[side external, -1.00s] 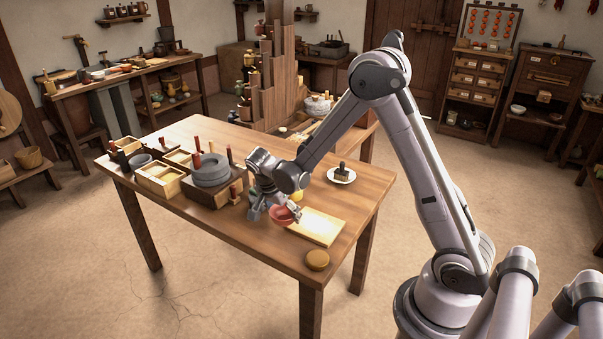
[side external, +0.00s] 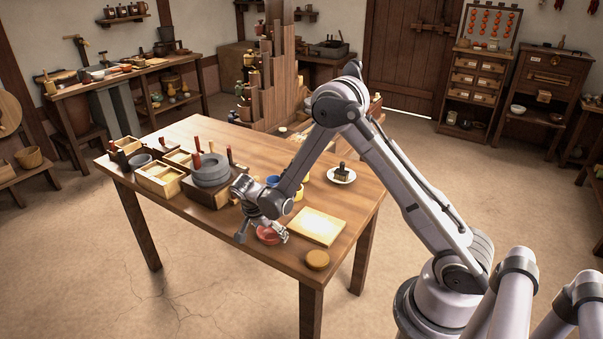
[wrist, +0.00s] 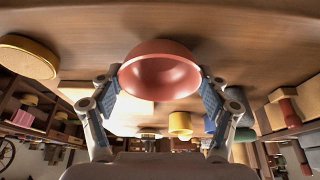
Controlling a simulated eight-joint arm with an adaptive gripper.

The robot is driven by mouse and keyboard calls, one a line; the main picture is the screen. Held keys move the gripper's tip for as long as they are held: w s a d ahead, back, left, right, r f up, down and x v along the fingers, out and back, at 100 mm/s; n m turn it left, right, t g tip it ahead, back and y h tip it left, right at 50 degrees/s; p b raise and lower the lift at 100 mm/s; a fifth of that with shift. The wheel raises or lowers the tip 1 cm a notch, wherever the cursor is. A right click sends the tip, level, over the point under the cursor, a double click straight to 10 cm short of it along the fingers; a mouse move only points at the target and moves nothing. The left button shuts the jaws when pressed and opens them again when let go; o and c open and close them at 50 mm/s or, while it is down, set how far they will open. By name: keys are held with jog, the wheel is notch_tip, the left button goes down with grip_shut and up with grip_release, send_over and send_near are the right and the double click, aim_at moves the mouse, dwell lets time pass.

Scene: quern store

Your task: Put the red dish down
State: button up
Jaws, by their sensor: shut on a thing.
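The red dish (side external: 268,235) is a small round bowl close to the table's near edge in the side view. My gripper (side external: 262,237) is shut on it, one finger on each side. In the wrist view the red dish (wrist: 160,72) sits between the two blue-padded fingertips of my gripper (wrist: 164,88), its hollow partly facing the camera. The wooden table (side external: 232,259) lies just under the dish. I cannot tell whether the dish touches the tabletop.
A grey quern (side external: 211,171) stands at left behind my gripper. Yellow cup (wrist: 180,123) is nearby. Bare tabletop lies left of my gripper.

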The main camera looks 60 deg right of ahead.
jog(key=shift+f, duration=0.1)
jog(key=o, duration=1.2)
jog(key=shift+c, duration=0.2)
jog(key=s+a+r+n+t+y, duration=0.1)
jog(key=s+a+r+n, duration=0.15)
jog(key=r, duration=0.45)
jog(key=s+a+r+n+t, duration=0.1)
jog(key=s+a+r+n, duration=0.15)
jog(key=r, duration=0.45)
jog(key=s+a+r+n+t+y, duration=0.1)
jog(key=s+a+r+n, duration=0.15)
jog(key=r, duration=0.45)
jog(key=s+a+r+n+t+y, duration=0.2)
jog(key=s+a+n+t, duration=0.1)
jog(key=s+n, duration=0.6)
jog(key=shift+s+r+n+t+y, duration=0.15)
jog(key=shift+s+n+t+y, duration=0.2)
jog(key=shift+n+t, duration=0.35)
jog(key=shift+a, duration=0.1)
